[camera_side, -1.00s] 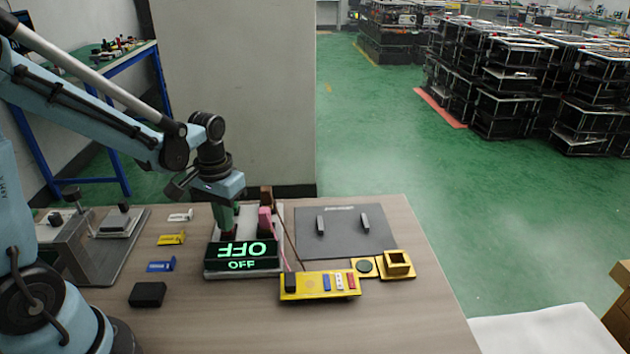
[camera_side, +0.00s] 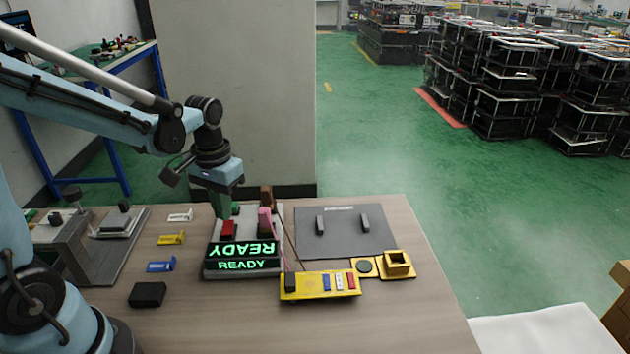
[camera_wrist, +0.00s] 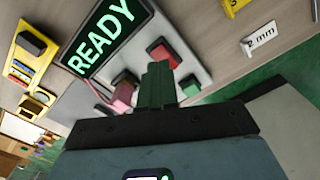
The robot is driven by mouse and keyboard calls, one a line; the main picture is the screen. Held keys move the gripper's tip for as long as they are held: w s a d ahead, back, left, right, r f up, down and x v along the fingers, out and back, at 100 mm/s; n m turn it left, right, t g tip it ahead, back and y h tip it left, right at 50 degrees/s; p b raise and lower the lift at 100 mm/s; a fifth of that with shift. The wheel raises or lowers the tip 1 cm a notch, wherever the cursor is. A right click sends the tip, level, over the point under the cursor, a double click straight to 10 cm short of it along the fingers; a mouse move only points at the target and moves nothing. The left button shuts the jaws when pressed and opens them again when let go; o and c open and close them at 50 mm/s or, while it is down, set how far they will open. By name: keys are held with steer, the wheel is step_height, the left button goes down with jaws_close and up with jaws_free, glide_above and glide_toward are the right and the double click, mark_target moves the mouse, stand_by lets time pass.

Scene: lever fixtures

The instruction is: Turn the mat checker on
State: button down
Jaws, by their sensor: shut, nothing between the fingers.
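The mat checker (camera_side: 209,269) stands on the table, with its display (camera_side: 243,251) lit green and reading READY. In the wrist view the display (camera_wrist: 103,37) also reads READY. A red rocker or button (camera_side: 228,229) sits behind the display; it shows in the wrist view (camera_wrist: 162,54) too. A pink part (camera_side: 265,222) is beside it. My gripper (camera_side: 221,214) is shut and empty, pointing down just above and behind the red part. In the wrist view its green fingers (camera_wrist: 158,85) are together. Whether they touch the red part cannot be told.
A yellow board (camera_side: 318,286) lies in front right, a dark mat (camera_side: 345,235) with two handles to the right. A black block (camera_side: 147,294) and small coloured pieces, including a blue one (camera_side: 161,266), lie left. The table's front middle is clear.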

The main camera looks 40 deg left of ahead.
mark_target(227, 232)
steer(key=shift+r, duration=1.85)
steer(key=shift+d, duration=0.1)
steer(key=s+d+r+m+t, duration=0.3)
steer(key=d+t, duration=0.4)
steer(key=shift+r, duration=0.15)
